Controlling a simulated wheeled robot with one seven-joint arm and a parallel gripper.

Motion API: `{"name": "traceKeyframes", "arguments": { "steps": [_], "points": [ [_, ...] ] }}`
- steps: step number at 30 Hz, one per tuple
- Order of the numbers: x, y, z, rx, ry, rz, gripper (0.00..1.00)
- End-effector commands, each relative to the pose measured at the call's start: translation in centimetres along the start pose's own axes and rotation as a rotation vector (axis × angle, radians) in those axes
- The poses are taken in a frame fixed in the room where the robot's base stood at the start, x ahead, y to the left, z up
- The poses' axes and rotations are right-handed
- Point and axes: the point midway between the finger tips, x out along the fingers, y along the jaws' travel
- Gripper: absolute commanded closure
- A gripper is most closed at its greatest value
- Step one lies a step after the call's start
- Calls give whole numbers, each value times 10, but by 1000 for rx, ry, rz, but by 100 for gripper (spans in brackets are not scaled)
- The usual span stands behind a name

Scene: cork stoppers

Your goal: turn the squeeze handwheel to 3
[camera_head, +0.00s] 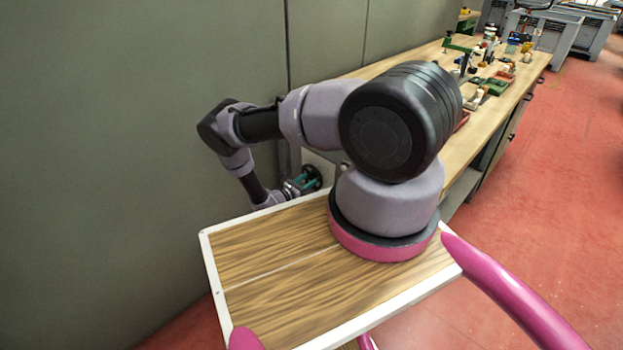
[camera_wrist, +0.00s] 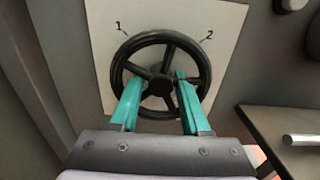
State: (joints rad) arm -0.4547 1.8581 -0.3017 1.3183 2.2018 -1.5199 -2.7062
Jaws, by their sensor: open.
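The black handwheel (camera_wrist: 160,42) is mounted on a pale plate (camera_wrist: 225,22) in the wrist view. It has a round rim, a central hub and several spokes. The plate carries a 1 at the upper left and a 2 at the upper right; no 3 is visible. My gripper (camera_wrist: 157,80) is open, its two teal fingers reaching over the lower half of the wheel, one on each side of the hub. The right fingertip lies close to a spoke; I cannot tell whether it touches. In the head view the handwheel (camera_head: 316,174) is small, partly hidden by my gripper (camera_head: 303,183).
A long wooden workbench (camera_head: 455,140) with many small items on it runs along the wall at the right. A grey wall (camera_head: 140,120) stands at the left. In the wrist view a dark ledge with a metal bar (camera_wrist: 301,140) lies at the lower right.

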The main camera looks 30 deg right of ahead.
Motion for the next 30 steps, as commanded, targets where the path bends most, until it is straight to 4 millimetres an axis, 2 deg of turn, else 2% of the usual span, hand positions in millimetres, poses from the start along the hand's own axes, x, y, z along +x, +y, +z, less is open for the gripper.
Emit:
{"name": "traceKeyframes", "arguments": {
  "steps": [4, 5, 6, 8, 9, 20, 30],
  "points": [
    [0, 0, 0, 0, 0, 0, 54],
    [0, 0, 0, 0, 0, 0, 58],
    [0, 0, 0, 0, 0, 0, 73],
    [0, 0, 0, 1, 0, 0, 96],
    [0, 0, 0, 1, 0, 0, 100],
    [0, 0, 0, 47, 1, 0, 100],
    [-1, 0, 0, 279, 1, -2, 100]
  ]
}}
